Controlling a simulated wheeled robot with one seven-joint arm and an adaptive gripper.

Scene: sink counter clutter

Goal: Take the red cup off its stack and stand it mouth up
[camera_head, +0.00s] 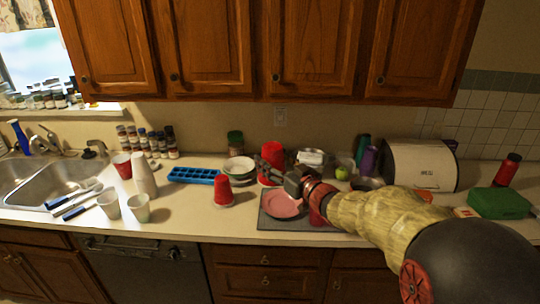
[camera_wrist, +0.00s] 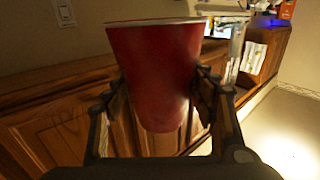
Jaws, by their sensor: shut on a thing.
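My gripper (camera_head: 268,166) is shut on a red cup (camera_head: 277,148), near the back of the counter. The cup's narrow end is up and its wide end is down, so it is mouth down. In the wrist view the red cup (camera_wrist: 160,75) sits between both fingers; that view is upside down, with the pale rim at the picture's top. My gripper hides part of the cup in the head view, and I cannot tell whether its rim touches anything. Another red cup (camera_head: 223,189) stands mouth down to the left. A third red cup (camera_head: 121,166) is by the tall white stack (camera_head: 145,176).
Two pale cups (camera_head: 109,205) stand near the sink (camera_head: 40,180). A blue tray (camera_head: 194,175) and stacked bowls (camera_head: 239,166) lie left of my gripper. A pink plate (camera_head: 283,205) on a dark mat (camera_head: 268,222) is in front. Counter left of the mat is partly clear.

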